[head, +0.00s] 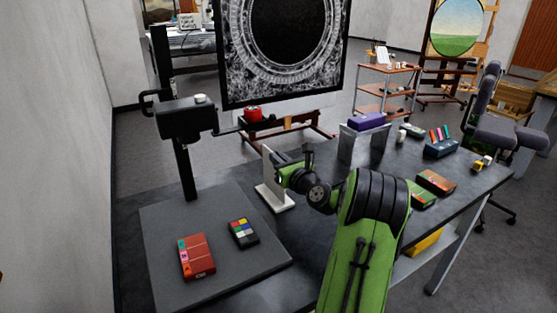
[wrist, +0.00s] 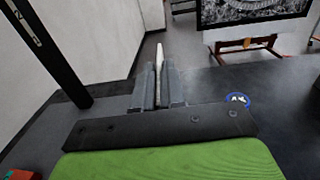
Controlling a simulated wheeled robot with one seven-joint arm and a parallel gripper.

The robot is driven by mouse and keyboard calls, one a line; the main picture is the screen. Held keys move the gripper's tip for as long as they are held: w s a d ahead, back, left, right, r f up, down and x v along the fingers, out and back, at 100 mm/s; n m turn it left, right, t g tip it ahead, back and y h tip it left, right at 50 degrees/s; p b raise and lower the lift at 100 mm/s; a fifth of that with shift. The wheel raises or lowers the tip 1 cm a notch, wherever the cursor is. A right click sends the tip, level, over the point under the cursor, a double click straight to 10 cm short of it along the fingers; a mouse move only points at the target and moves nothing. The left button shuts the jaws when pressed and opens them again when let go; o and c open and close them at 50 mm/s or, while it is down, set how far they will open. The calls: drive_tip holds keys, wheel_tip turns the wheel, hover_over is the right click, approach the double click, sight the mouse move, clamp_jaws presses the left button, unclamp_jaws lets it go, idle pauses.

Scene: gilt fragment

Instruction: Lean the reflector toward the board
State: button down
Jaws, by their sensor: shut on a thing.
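The reflector (head: 268,178) is a thin pale upright panel on a flat white foot, left of my arm in the head view. It stands close to upright at the right edge of the board (head: 165,240), a flat dark grey slab on the table. My gripper (head: 284,172) is shut on the panel. In the wrist view the panel (wrist: 159,52) shows edge-on between the two fingers of my gripper (wrist: 158,88). The foot is hidden in the wrist view.
A red box (head: 197,257) and a colour chart (head: 243,233) lie on the board. A black camera stand (head: 184,165) rises behind it. A grey stand with a purple block (head: 367,121) and several small boxes occupy the table's right side.

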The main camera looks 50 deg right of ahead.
drive_tip(key=a+n, duration=0.1)
drive_tip(key=w+a+n+b, duration=0.1)
drive_tip(key=a+n, duration=0.1)
drive_tip(key=a+f+n, duration=0.1)
drive_tip(key=a, duration=0.1)
drive_tip(key=shift+w+a, duration=0.1)
drive_tip(key=shift+w, duration=0.15)
drive_tip(key=c, duration=1.3)
unclamp_jaws()
drive_tip(key=b+v, duration=0.1)
drive_tip(key=v, duration=1.4)
drive_tip(key=shift+s+a, duration=0.1)
drive_tip(key=shift+s, duration=0.3)
